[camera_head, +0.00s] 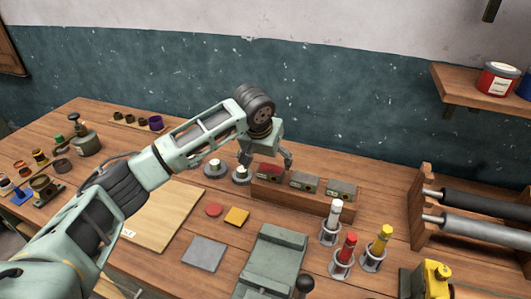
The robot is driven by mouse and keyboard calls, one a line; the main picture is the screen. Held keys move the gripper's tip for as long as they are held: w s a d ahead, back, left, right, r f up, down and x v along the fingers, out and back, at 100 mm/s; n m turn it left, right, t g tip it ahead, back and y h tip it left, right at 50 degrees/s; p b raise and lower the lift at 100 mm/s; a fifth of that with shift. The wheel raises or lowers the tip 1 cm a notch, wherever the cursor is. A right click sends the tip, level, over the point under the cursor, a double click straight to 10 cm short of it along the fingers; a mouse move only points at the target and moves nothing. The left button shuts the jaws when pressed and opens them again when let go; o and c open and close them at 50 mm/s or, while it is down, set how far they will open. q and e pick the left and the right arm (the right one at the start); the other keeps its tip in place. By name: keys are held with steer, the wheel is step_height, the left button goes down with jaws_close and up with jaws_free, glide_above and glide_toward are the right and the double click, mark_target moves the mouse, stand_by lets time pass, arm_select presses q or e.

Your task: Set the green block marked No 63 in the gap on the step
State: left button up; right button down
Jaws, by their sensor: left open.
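The wooden step (281,200) stands on the bench right of centre. I cannot read any number, so I cannot tell whether one is No 63. My left gripper (267,160) is open just above the red block at the step's left end, with its fingers apart. It partly hides the step's back, and I cannot make out the gap clearly. My right gripper is not in view.
A grey-green metal fixture (273,262) stands in front of the step. White (334,214), red (347,247) and yellow (383,240) cylinders stand in holders to the right. A roller rack (416,212) is farther right. A flat wooden board (160,220) lies left.

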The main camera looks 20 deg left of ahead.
arm_select(q)
steer(key=b+v, duration=0.1)
steer(key=v, duration=0.5)
steer(key=shift+r, duration=0.35)
steer(key=shift+s, duration=0.15)
